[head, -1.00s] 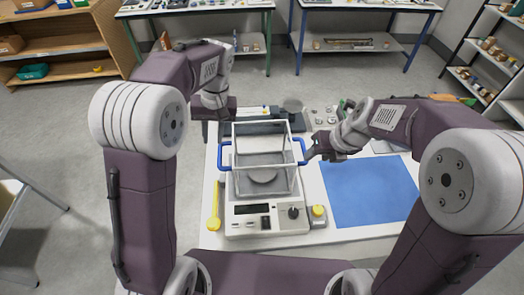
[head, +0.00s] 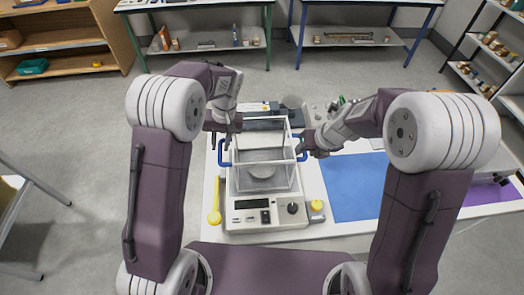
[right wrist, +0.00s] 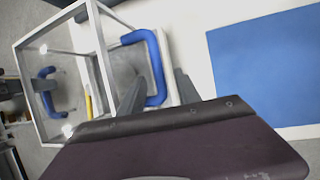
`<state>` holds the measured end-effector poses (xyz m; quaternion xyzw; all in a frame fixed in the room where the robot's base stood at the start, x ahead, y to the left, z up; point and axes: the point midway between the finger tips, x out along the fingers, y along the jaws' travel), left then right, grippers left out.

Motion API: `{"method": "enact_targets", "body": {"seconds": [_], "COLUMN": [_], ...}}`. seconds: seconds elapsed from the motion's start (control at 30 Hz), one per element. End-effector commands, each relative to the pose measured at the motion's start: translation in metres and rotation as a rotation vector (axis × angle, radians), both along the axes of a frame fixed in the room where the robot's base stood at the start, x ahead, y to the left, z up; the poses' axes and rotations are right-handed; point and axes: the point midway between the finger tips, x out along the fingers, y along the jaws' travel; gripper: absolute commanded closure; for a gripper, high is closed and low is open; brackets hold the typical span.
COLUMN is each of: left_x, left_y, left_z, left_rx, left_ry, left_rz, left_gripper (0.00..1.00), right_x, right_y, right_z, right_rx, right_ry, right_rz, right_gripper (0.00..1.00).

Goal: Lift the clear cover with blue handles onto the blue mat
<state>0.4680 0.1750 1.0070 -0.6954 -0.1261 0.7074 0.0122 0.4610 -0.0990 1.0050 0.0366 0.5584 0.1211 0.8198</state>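The clear cover (head: 278,178) with blue handles stands upright over the round pan of the balance (head: 235,222). Its left handle (head: 224,164) and right handle (head: 303,157) stick out at the sides. The cover also shows in the right wrist view (right wrist: 107,58). My right gripper (right wrist: 157,92) is open, with a finger on each side of the right handle (right wrist: 153,42). My left gripper (head: 222,142) appears open at the left handle, partly hiding it. The blue mat (head: 355,190) lies flat and empty to the right of the balance.
A yellow spoon-like tool (head: 214,205) lies left of the balance, and a yellow-topped item (head: 316,207) stands at its right front. Small weights and other items crowd the table behind the cover. A purple surface (head: 490,197) lies at the far right.

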Motion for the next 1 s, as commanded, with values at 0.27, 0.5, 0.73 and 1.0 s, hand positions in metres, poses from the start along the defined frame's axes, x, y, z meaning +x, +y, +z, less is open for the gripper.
{"method": "enact_targets", "body": {"seconds": [0.27,0.5,0.73,1.0], "left_x": [-0.001,0.000,0.000,0.000], "left_y": [0.003,0.003,0.003,0.003], "left_z": [-0.016,-0.016,-0.016,-0.016], "left_rx": [-0.001,-0.001,-0.001,-0.001], "left_ry": [0.000,0.000,0.000,-0.001], "left_rz": [0.000,0.000,0.000,0.000], "left_gripper": [0.75,0.83,1.00,1.00], "right_x": [0.006,0.006,0.006,0.006], "right_y": [0.004,0.004,0.004,0.004], "right_z": [-0.014,-0.014,-0.014,-0.014], "right_rx": [0.000,0.000,0.000,0.000], "right_ry": [-0.001,-0.001,-0.001,-0.001], "right_rz": [0.001,0.001,0.001,0.000], "right_gripper": [0.60,0.69,1.00,1.00]}}
